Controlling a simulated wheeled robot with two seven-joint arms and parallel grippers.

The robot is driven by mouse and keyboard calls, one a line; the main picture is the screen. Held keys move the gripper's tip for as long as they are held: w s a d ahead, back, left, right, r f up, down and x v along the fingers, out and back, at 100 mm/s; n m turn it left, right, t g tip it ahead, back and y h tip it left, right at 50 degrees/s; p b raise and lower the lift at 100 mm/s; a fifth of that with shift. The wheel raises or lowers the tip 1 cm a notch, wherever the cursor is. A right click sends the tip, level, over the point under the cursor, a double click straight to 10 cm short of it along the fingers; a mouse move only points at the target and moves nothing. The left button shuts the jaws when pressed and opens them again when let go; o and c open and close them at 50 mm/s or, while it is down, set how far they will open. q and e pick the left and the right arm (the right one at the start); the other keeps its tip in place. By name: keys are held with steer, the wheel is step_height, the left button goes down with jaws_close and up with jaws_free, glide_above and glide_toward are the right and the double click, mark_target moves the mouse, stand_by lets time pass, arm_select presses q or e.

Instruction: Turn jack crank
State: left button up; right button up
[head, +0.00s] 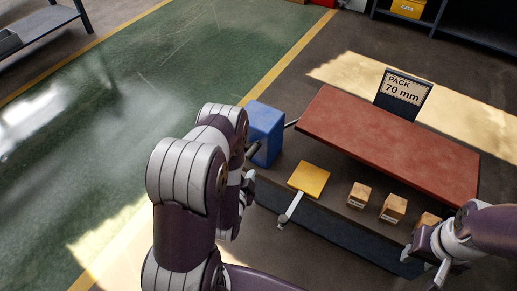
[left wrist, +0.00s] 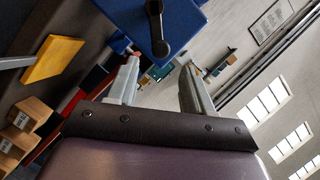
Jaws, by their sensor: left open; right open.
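The dark jack crank (head: 253,150) sits on the near side of a blue box (head: 266,128), partly hidden by my left arm in the head view. In the left wrist view the crank (left wrist: 155,22) shows as a black arm with a round hub against the blue box (left wrist: 120,28), beyond the fingertips. My left gripper (left wrist: 160,78) is open and empty, its two grey fingers apart and not touching the crank. In the head view the left gripper (head: 246,190) is partly hidden by its arm. My right gripper (head: 427,262) is open at the lower right, far from the crank.
A yellow plate (head: 309,178) with a grey lever lies in front. Several wooden blocks (head: 360,194) stand along the front, near the right gripper. Green floor (head: 120,110) at left is clear.

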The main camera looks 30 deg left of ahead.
mark_target(252, 150)
arm_select(q)
steer(key=b+x, duration=0.1)
steer(key=x, duration=0.8)
steer(key=shift+w+f, duration=0.15)
steer(key=shift+w, duration=0.2)
